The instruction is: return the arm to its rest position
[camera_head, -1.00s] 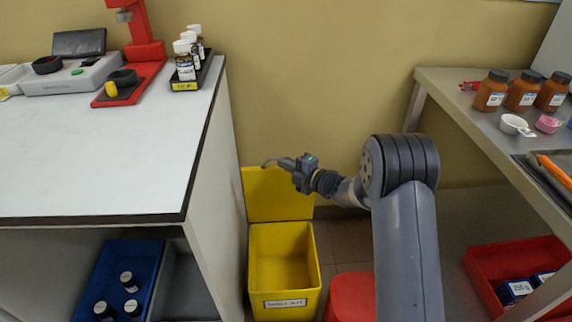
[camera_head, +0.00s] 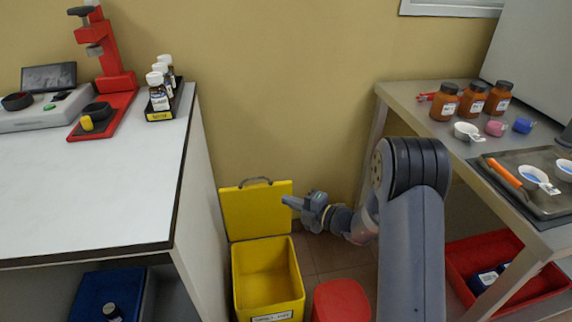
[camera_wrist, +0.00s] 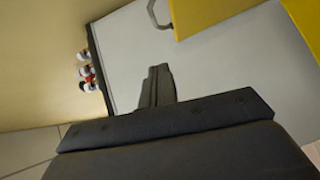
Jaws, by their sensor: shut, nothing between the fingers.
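My gripper (camera_head: 290,201) is shut and empty. In the head view it points left, in front of the raised lid of the yellow bin (camera_head: 268,276), above the bin and to its right side. In the wrist view the closed fingers (camera_wrist: 157,88) show as one dark wedge with nothing between them. Beyond them are the pale side of the left bench and part of the yellow lid (camera_wrist: 205,12) with its dark handle. My arm reaches in from the lower right, and its thick link hides part of the floor and wall.
The left bench (camera_head: 90,190) holds a red press (camera_head: 108,65) and a rack of small bottles (camera_head: 165,105). The right bench (camera_head: 395,95) holds brown jars (camera_head: 472,101) and a dark tray (camera_head: 545,200). A red bin (camera_head: 341,300) stands beside the yellow one. Open floor between benches is narrow.

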